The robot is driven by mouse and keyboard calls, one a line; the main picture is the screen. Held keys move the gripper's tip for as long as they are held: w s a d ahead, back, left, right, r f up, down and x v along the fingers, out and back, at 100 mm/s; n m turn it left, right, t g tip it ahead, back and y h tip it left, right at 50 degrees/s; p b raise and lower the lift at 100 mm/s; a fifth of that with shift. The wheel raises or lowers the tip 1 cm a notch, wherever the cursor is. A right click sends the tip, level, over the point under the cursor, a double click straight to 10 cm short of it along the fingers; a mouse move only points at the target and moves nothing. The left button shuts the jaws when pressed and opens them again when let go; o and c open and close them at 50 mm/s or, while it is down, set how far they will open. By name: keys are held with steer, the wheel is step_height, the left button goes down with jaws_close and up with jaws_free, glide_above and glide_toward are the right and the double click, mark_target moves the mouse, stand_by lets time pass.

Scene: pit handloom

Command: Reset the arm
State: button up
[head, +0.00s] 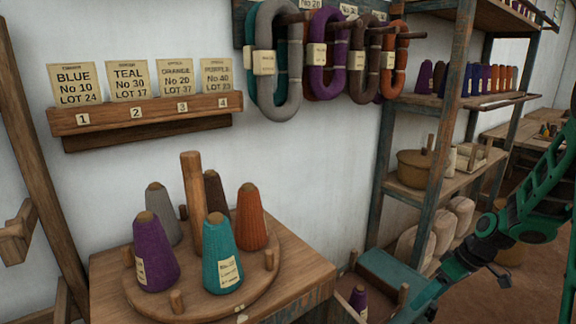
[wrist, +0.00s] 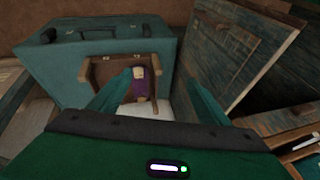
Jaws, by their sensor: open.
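In the wrist view my gripper (wrist: 138,78) is open, with its two teal fingers apart. Between and beyond the fingers, a purple yarn cone (wrist: 142,88) with a pale label lies in a small wooden crate (wrist: 96,68). I see no contact between the fingers and the cone. The purple cone also shows at the bottom of the head view (head: 358,301). My green arm (head: 530,215) reaches down from the right edge of the head view; its gripper end is hidden below the frame.
A teal chest (head: 395,272) stands beside the crate. A wooden turntable (head: 180,300) at left bears several yarn cones around a post. Numbered cards (head: 140,82) and hanging yarn skeins (head: 330,50) are on the wall. A tall shelf (head: 440,150) stands left of my arm.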

steer(key=s+d+r+m+h, duration=0.1)
steer(key=s+r+m, duration=0.5)
steer(key=s, duration=0.8)
steer(key=s+d+r+m+g+h, duration=0.1)
steer(key=s+r+m+h, duration=0.2)
steer(key=s, duration=1.1)
step_height(320, 180, up, 7)
steer(key=m, duration=0.3)
steer(key=shift+s+d+g, duration=0.15)
steer(key=shift+d+g, duration=0.15)
steer(key=shift+f, duration=0.1)
steer(key=shift+c, duration=0.6)
